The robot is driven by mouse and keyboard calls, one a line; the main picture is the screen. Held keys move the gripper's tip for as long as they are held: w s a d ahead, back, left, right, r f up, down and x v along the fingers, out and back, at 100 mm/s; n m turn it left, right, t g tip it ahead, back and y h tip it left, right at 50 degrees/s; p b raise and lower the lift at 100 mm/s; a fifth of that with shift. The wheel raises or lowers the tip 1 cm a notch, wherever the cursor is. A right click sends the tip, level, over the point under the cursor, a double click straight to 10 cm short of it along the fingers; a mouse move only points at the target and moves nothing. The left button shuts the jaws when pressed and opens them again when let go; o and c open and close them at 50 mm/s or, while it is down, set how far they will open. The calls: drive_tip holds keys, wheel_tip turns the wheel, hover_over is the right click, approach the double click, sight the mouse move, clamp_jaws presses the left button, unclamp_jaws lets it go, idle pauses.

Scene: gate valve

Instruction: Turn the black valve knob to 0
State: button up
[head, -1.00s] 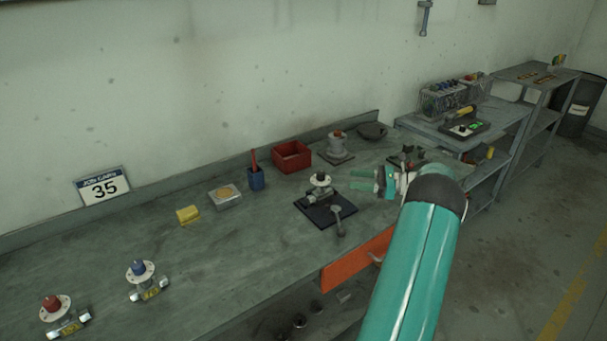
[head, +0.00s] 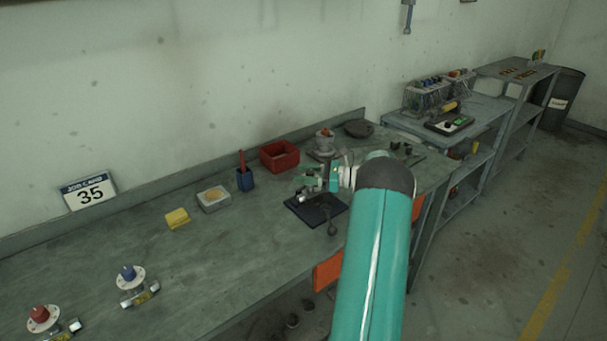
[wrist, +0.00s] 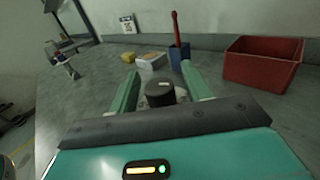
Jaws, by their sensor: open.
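The black valve knob (wrist: 159,90) shows in the wrist view, a round dark cap with a light mark on its top, above a pale dial that is mostly hidden. My gripper (wrist: 157,85) is open, with one green finger to each side of the knob; whether they touch it I cannot tell. In the head view my gripper (head: 312,178) is over the dark mat (head: 318,209) and hides most of the valve, including its knob. The dial numbers cannot be read.
A red bin (head: 280,156), a blue cup (head: 245,179) with a red-handled tool, a grey box (head: 213,199) and a yellow block (head: 177,218) stand behind and left. Valves with a blue knob (head: 128,272) and a red knob (head: 39,314) sit at front left. The left bench is mostly clear.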

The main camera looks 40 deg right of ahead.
drive_tip(key=shift+w+a, duration=0.15)
drive_tip(key=shift+w, duration=0.05)
drive_tip(key=shift+c, duration=0.2)
drive_tip(key=c, duration=1)
drive_tip(key=shift+o, duration=0.2)
